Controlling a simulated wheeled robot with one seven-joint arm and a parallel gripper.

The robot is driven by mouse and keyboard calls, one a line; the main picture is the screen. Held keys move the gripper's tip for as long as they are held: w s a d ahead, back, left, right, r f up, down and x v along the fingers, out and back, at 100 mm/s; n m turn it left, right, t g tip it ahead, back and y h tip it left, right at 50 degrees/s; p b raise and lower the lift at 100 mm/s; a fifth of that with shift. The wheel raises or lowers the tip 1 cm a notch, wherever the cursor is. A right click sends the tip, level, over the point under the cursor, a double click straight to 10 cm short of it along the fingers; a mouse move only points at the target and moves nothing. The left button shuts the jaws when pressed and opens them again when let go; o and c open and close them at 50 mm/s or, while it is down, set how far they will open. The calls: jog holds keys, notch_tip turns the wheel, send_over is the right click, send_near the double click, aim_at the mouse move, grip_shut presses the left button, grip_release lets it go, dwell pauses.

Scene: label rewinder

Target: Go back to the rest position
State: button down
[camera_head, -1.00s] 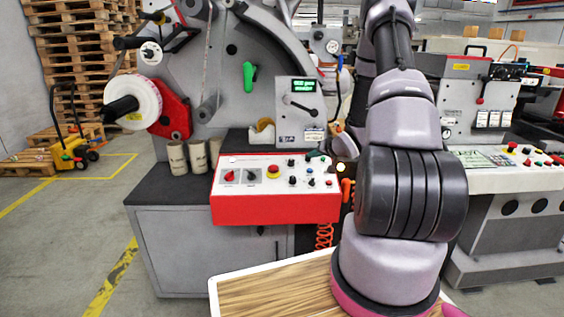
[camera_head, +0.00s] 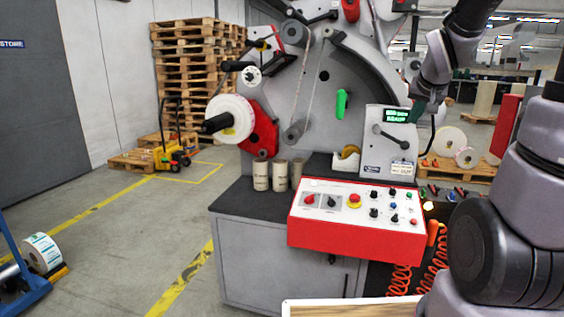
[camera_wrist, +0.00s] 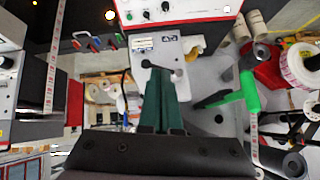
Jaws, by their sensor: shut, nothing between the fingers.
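My gripper (camera_wrist: 165,74) shows in the wrist view as two dark green fingers lying together, shut and empty. In the head view my gripper (camera_head: 415,111) is a small dark green shape at the end of my raised arm, beside the grey display box (camera_head: 389,142). In the wrist view, which is upside down, the fingers overlap the same display box (camera_wrist: 157,47). I cannot tell how far apart they are. The green handle (camera_head: 341,103) on the rewinder (camera_head: 352,72) is left of my gripper; it also shows in the wrist view (camera_wrist: 249,91).
The red-edged control panel (camera_head: 358,214) juts out below the display box. Orange coiled hoses (camera_head: 402,279) hang beside it. Several cardboard cores (camera_head: 280,175) and a tape roll (camera_head: 346,160) stand on the bench. Floor at the left is mostly open before the pallets (camera_head: 196,75).

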jog(key=s+a+r+y, duration=0.2)
jog(key=s+a, duration=0.3)
jog(key=s, duration=0.5)
jog(key=s+a+r+g+y, duration=0.1)
jog(key=s+a+r, duration=0.2)
jog(key=s+a, duration=0.3)
jog(key=s, duration=0.4)
jog(key=shift+s+a+r+n+g+y, duration=0.2)
jog(key=shift+r+n+g+y, duration=0.1)
jog(key=shift+r+n+y, duration=0.1)
